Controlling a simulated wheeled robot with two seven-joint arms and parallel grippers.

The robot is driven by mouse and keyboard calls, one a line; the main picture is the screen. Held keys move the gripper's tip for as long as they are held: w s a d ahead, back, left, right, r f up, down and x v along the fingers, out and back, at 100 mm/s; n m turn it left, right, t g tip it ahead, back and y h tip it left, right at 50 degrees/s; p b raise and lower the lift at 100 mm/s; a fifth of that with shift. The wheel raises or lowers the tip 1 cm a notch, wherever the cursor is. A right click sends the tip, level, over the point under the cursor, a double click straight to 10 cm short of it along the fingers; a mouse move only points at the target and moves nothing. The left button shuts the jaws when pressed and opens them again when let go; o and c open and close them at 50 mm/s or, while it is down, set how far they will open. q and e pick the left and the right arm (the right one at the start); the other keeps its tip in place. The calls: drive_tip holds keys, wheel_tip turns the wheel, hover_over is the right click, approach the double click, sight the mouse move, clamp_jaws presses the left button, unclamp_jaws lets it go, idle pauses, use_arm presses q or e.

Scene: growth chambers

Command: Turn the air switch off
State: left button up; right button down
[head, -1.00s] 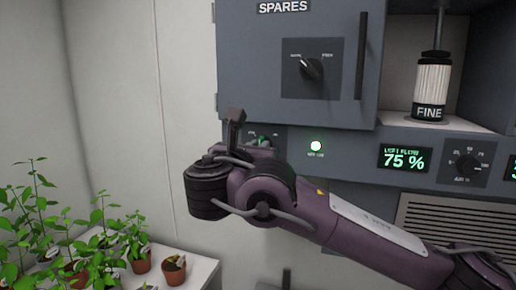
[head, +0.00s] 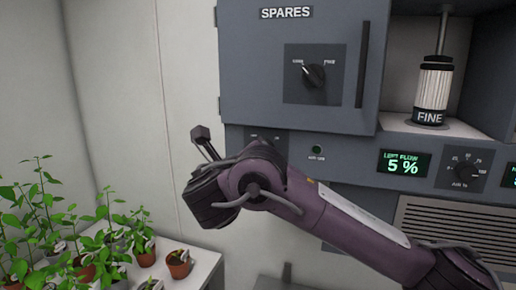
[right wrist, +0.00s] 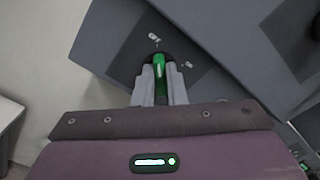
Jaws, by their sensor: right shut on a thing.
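The air switch shows in the right wrist view as a green lever (right wrist: 159,68) on a dark plate, with a small label on each side. My right gripper (right wrist: 161,76) is shut on this lever, one grey finger on each side. The wrist is rolled, so the panel looks tilted there. In the head view my right arm comes in from the right and its wrist hides the lever; only the top of the switch plate (head: 258,137) shows. The round indicator light (head: 317,149) beside it is dark. My left gripper is not in view.
Above is the SPARES cabinet door (head: 285,60) with a rotary knob (head: 314,75) and a vertical handle (head: 363,65). A FINE cylinder (head: 433,90) stands in the open bay. An air dial (head: 464,172) is at right. Potted plants (head: 178,264) stand at lower left.

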drive_tip(key=shift+n, duration=0.3)
drive_tip(key=c, duration=1.5)
unclamp_jaws()
drive_tip(key=shift+a, duration=0.1)
drive_tip(key=b+v, duration=0.3)
drive_tip(key=v, duration=0.5)
drive_tip(key=shift+w, duration=0.1)
